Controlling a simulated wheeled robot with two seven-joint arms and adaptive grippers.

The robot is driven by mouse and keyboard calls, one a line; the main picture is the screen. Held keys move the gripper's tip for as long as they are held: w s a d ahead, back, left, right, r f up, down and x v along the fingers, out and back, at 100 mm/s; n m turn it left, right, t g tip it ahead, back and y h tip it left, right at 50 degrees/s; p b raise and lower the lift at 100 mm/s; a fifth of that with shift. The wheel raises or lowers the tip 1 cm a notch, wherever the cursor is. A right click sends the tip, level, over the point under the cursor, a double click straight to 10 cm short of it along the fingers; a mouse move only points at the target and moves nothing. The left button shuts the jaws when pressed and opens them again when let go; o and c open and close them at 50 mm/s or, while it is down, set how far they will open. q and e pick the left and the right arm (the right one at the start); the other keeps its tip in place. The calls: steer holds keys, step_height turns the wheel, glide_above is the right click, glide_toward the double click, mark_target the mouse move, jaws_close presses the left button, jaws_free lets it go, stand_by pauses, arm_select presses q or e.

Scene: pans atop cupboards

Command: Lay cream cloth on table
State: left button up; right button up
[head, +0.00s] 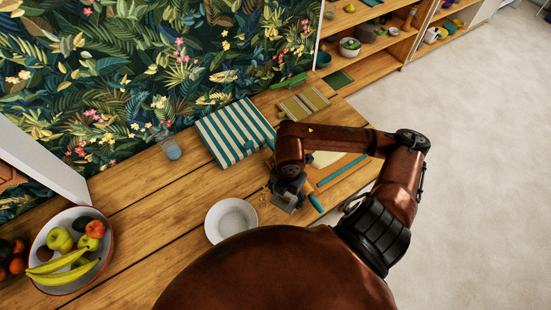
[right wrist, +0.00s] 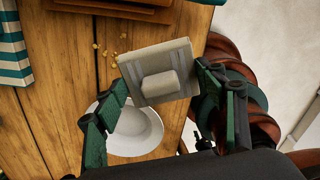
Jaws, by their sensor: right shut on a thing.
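My right gripper (head: 291,192) is low over the front of the wooden table (head: 140,215), right of the white bowl (head: 231,219). My left gripper is not in view.
A teal-striped cloth (head: 233,132) and a folded olive-cream cloth (head: 303,102) lie toward the back. A fruit bowl (head: 68,249) and a glass (head: 172,149) stand at left. Bare wood lies between the fruit bowl and white bowl.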

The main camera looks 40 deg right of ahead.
steer(key=w+f, duration=0.3)
steer(key=w, duration=0.5)
glide_above(266, 186)
steer(key=s, duration=0.1)
step_height(266, 186, down, 6)
steer(key=shift+s+a+r+b, duration=0.1)
steer(key=shift+s+r+b, duration=0.05)
steer(key=shift+r+b, duration=0.15)
steer(key=shift+w+f, duration=0.5)
steer(key=shift+f, duration=1.7)
steer(key=shift+f, duration=0.2)
steer(key=o, duration=1.1)
steer(key=shift+r, duration=0.15)
